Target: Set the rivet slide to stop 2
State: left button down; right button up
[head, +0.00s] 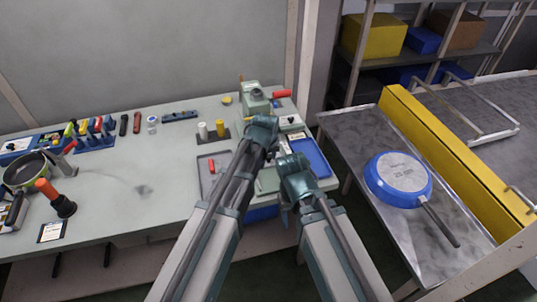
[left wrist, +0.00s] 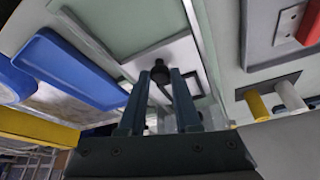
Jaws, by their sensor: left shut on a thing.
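In the left wrist view, a black knob (left wrist: 160,66) stands on a pale plate (left wrist: 195,62) inside a green-grey frame; I take it for the rivet slide's handle. My left gripper (left wrist: 161,76) has its two fingers on either side of this knob and is shut on it. In the head view, the left gripper (head: 269,148) is low over the bench's right end, and its wrist hides the knob. No stop marks or numbers can be read. My right arm's end (head: 293,170) is just right of the left gripper; its fingers cannot be made out.
A blue tray (head: 309,158) lies right of the grippers. A green-grey machine (head: 255,100) with a red handle stands behind. White and yellow posts (head: 203,130) stand to the left. A blue pan (head: 398,180) lies on the conveyor table at right. The bench's middle is clear.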

pick_arm(q)
jog(key=w, duration=0.2)
jog(key=w+a, duration=0.1)
jog(key=w, duration=0.1)
jog(key=shift+w+a, duration=0.15)
jog(key=shift+a, duration=0.05)
jog(key=c, duration=0.6)
grip_release()
jog(key=p+v, duration=1.2)
jog(key=v, duration=0.2)
jog(key=shift+f+p, duration=0.1)
jog(key=shift+p, duration=0.3)
